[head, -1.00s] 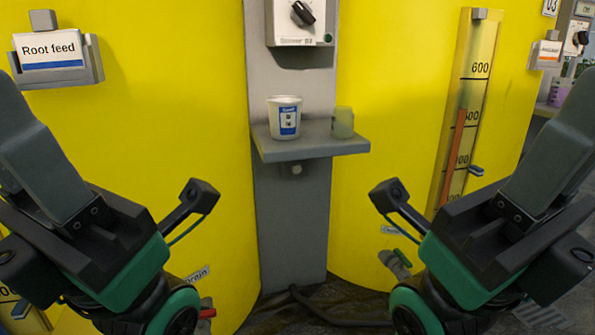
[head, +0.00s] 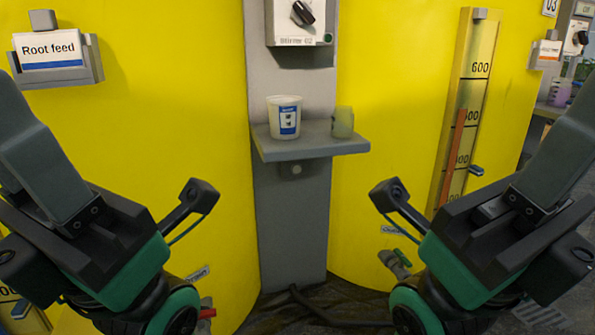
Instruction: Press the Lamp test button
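No button marked "Lamp test" can be read in the head view. A white control box (head: 297,22) on the grey post at the top centre has a black rotary knob (head: 302,13) and a small green round spot (head: 328,39). I cannot tell whether that spot is a lamp or a button. My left gripper (head: 42,150) is at the left edge and my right gripper (head: 556,150) at the right edge. Both are well away from the box. Their fingers are partly hidden or cut off, so their opening does not show.
A grey shelf (head: 318,149) on the post holds a white labelled tub (head: 284,118) and a translucent greenish cup (head: 343,122). Yellow tanks (head: 165,110) flank the post. A level gauge (head: 468,90) is on the right. Space before the post is free.

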